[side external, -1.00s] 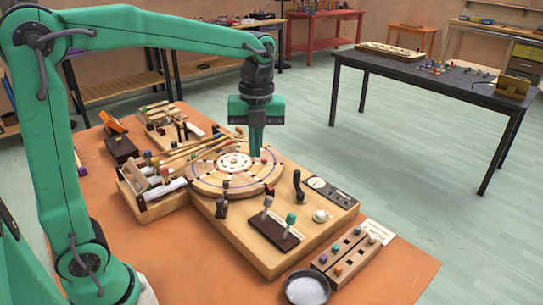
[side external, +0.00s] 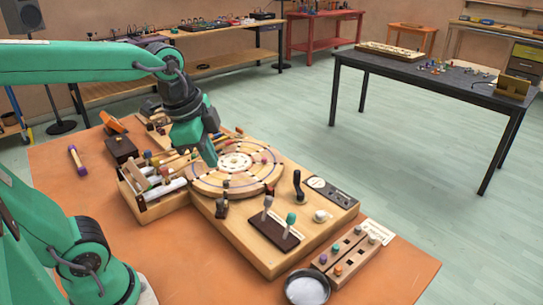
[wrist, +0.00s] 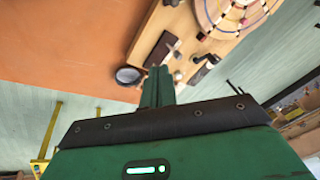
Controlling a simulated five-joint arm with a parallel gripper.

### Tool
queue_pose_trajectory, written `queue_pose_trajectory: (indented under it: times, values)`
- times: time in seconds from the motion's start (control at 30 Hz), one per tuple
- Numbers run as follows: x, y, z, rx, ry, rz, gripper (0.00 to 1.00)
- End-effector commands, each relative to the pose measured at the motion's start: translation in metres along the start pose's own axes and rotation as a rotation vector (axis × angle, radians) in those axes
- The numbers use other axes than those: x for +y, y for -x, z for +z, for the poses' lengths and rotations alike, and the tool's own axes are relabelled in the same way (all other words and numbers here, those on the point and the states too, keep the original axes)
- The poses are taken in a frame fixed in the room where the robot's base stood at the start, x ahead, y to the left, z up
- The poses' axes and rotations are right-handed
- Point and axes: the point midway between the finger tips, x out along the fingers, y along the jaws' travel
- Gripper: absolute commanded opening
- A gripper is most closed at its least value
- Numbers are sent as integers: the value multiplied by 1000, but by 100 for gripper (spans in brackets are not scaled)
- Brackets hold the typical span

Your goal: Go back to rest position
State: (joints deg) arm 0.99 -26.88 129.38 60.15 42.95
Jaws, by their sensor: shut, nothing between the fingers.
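My gripper (side external: 209,155) is shut and empty. In the side view it is tilted and hangs above the left part of the round wooden disc (side external: 262,185), near the box of sticks. In the wrist view my gripper's closed fingers (wrist: 158,75) point toward the wooden board (wrist: 184,22). The disc, marked with coloured pegs and rings, sits on the wooden board (side external: 225,232) and shows partly in the wrist view (wrist: 232,12).
An open wooden box of sticks (side external: 150,208) is left of the disc. A peg block (side external: 350,256) and a round dish (side external: 307,289) are at the front right. The orange table (side external: 95,220) has bare room on the left.

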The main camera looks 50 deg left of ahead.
Motion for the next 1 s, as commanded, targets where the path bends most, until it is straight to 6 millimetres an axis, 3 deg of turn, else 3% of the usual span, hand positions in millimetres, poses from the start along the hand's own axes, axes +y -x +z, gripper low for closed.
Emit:
queue_pose_trajectory:
  times: [0.5,1.0]
  values:
    - [28,-4,36,154,670,-75,0]
    - [31,-5,39,178,765,-77,0]
